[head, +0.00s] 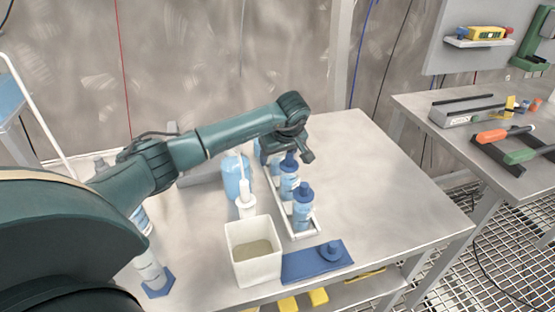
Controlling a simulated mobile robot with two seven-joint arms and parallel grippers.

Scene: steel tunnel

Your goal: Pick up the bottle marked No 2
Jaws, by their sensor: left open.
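Blue bottles with dark blue caps stand in a row in a white rack (305,234) on the table. The nearest bottle (303,212) is fully visible, and a second bottle (289,183) stands just behind it. More blue shows farther back, partly hidden by my gripper. The labels are too small to read, so I cannot tell which bottle is No 2. My left gripper (286,156) is open and points down over the far part of the row, close above the second bottle's cap. I cannot tell whether it touches anything. My right gripper is not in view.
A white square bin (253,255), a blue mat (305,264) with a round knob, a white-necked bottle (246,203) and a larger blue bottle (236,180) stand left and in front of the rack. The table's right side (390,190) is clear. A tool bench (465,145) stands at right.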

